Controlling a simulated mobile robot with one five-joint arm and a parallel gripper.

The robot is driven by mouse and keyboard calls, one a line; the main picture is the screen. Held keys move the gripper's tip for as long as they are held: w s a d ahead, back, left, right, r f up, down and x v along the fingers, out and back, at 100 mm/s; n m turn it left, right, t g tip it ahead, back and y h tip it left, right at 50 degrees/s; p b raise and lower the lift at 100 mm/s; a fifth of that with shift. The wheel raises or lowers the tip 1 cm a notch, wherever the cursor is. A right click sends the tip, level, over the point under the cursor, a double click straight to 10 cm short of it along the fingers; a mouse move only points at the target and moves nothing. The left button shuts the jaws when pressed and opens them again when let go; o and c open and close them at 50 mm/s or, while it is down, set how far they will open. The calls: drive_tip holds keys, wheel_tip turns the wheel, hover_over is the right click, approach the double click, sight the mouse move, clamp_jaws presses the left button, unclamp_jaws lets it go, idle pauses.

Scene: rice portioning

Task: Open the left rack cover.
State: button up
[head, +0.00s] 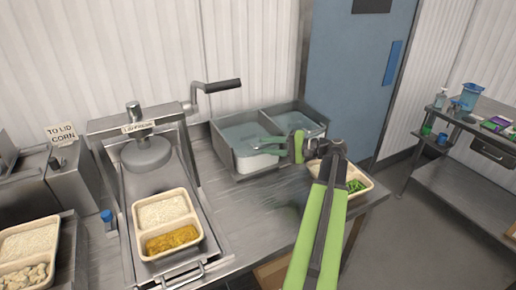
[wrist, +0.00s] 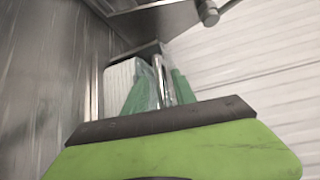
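A grey metal rack (head: 232,160) with two compartments side by side stands at the back of the steel counter. Its left compartment has a pale, see-through cover (head: 243,132) and something white low at the front. Its right cover (head: 291,120) looks similar. My gripper (head: 262,144) reaches in from the right, its green fingers over the front of the left compartment. In the wrist view, a shiny metal rod (wrist: 160,80) stands between two green finger shapes. I cannot tell whether the fingers touch the rod or the cover. My gripper hides part of the rack front.
A lidding press (head: 146,152) with a crank holds a tray of rice and yellow food (head: 142,217). Another filled tray (head: 355,183) sits right of my gripper. More trays (head: 28,243) lie at far left. A blue door (head: 358,75) and a side table (head: 465,165) are right.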

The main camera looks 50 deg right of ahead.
drive_tip(key=shift+x, duration=1.85)
drive_tip(key=shift+c, duration=0.4)
clamp_jaws()
drive_tip(key=shift+a, duration=0.1)
